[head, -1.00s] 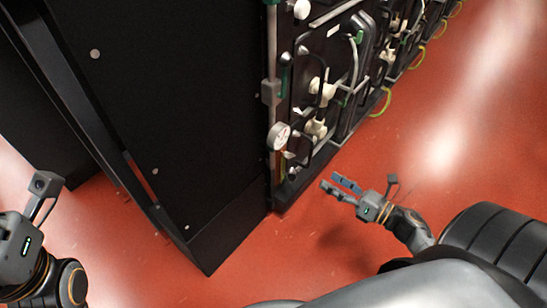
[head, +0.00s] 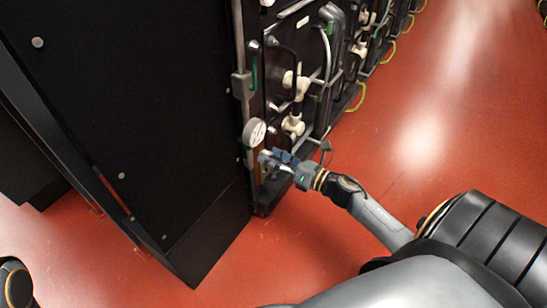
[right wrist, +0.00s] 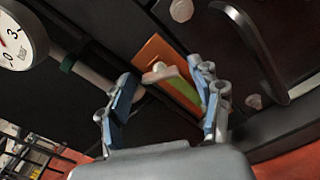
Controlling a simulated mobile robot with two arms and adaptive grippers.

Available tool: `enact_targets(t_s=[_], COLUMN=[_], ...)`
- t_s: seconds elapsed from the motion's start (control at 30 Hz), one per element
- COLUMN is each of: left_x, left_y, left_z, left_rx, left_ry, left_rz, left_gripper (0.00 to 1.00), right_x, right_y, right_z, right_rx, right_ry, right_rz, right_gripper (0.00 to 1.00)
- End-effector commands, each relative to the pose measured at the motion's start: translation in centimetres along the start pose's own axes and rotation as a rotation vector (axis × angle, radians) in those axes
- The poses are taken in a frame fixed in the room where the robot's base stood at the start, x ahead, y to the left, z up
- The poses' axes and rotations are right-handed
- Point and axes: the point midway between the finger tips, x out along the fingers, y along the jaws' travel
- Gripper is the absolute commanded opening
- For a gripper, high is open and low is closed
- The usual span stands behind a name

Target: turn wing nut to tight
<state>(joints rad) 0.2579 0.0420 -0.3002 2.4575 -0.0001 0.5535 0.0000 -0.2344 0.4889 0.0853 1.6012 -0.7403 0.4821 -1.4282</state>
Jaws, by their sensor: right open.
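The wing nut (right wrist: 160,74) is small and pale, and sits on an orange and green plate (right wrist: 181,92) in the right wrist view. My right gripper (right wrist: 166,84) is open, with one blue-padded finger on each side of the nut in that view. I cannot tell whether either finger touches the nut. In the head view my right gripper (head: 271,156) is at the lower front of the battery rack, just below the gauge, and hides the nut. My left gripper is out of the head view; only part of my left arm shows at the lower left.
A round white gauge (head: 254,132) sits just above my right gripper; it also shows in the right wrist view (right wrist: 18,36). A black handle (right wrist: 262,55) projects at the right there. A large black cabinet side (head: 140,120) stands left of the rack. The red floor (head: 440,130) is clear on the right.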

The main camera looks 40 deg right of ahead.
Motion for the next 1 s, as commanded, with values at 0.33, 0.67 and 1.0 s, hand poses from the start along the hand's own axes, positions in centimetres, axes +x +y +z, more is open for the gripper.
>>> enact_targets(t_s=[0.33, 0.67, 1.0], left_x=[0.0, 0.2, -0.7], left_y=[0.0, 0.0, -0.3], left_z=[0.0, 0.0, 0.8], left_rx=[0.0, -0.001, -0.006], left_ry=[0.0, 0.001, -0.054], left_rz=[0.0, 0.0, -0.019], left_gripper=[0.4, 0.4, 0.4], right_x=[0.0, 0.0, 0.0], right_y=[0.0, 0.0, 0.1], right_z=[0.0, 0.1, 0.3], right_rx=[0.0, 0.016, 0.185], right_ry=[0.0, 0.0, 0.001], right_rz=[0.0, 0.0, -0.001], right_gripper=[0.25, 0.1, 0.1])
